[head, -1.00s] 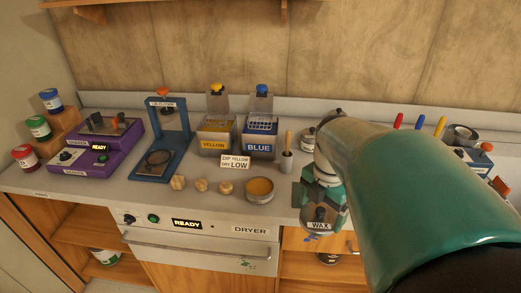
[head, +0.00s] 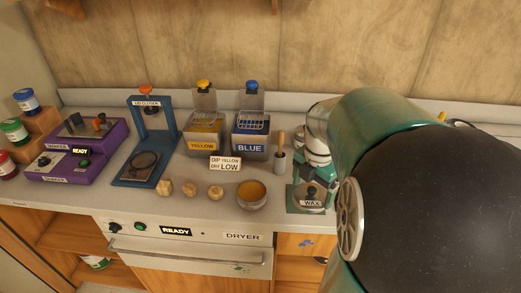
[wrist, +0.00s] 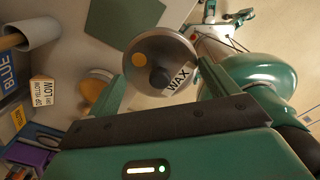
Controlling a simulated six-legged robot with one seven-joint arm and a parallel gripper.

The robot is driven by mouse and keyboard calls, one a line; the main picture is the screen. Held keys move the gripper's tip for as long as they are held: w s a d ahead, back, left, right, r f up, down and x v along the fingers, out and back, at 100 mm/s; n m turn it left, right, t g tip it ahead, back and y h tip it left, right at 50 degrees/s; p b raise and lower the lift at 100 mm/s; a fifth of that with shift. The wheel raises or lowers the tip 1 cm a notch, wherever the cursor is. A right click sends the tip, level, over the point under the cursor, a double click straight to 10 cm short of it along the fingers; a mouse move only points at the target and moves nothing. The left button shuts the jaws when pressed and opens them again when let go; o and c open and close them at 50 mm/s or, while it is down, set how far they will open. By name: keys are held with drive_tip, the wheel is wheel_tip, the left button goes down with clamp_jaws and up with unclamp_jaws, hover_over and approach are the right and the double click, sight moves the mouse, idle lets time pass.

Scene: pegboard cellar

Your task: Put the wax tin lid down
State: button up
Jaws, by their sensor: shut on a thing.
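My gripper (wrist: 163,72) is shut on the wax tin lid (wrist: 157,48), a round grey lid with a dark knob, an orange spot and a WAX label. The fingers sit on either side of the lid. In the head view the lid (head: 312,204) shows below my gripper, in front of a dark green mat (head: 293,197) at the counter front. The mat also shows bare in the wrist view (wrist: 125,18), apart from the lid in that picture. The open wax tin (head: 251,198), with amber wax, stands left of the lid. The lid's height above the counter is hard to tell.
Left of the wax tin are several small wooden pieces (head: 190,189). Behind are a LOW sign (head: 225,164), a pestle cup (head: 280,161), and yellow (head: 205,140) and blue (head: 249,144) dip tanks. The dryer (head: 184,240) is below the counter. My arm hides the right side.

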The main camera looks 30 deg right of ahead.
drive_tip(key=w+d+f, duration=0.1)
drive_tip(key=w+d, duration=0.1)
drive_tip(key=shift+w+f, duration=0.3)
drive_tip(key=shift+f, duration=0.05)
drive_tip(key=w+d+f, duration=0.1)
drive_tip(key=f, duration=0.1)
drive_tip(key=w+f, duration=0.1)
drive_tip(key=w+d+f, duration=0.1)
drive_tip(key=w+f, duration=0.1)
drive_tip(key=shift+d+f, duration=0.35)
drive_tip(key=shift+f, duration=1.5)
drive_tip(key=shift+f, duration=0.2)
drive_tip(key=o, duration=0.8)
drive_tip(key=shift+r, duration=0.1)
